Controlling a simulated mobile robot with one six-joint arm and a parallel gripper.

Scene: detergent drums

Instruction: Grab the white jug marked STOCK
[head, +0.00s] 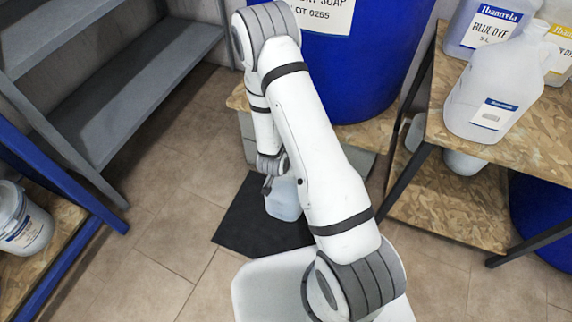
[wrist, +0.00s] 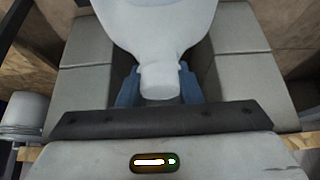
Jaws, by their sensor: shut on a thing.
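A pale, translucent white jug (head: 283,200) shows over the black mat, partly hidden behind my arm in the head view. I cannot tell whether it touches the mat. No label shows on it, so a STOCK mark cannot be read. My gripper (head: 269,179) is at its top. In the wrist view the white jug (wrist: 158,25) has its narrow end between the blue finger pads of my gripper (wrist: 160,85), which is shut on it. Another white jug (head: 490,95) stands on the wooden table at the right; its label is too small to read.
The black mat (head: 238,226) lies on the tiled floor. A big blue drum (head: 375,75) stands behind my arm. A BLUE DYE jug (head: 470,38) stands at the back of the wooden table (head: 530,135). Grey shelves (head: 105,120) and a white bucket (head: 25,220) are at the left.

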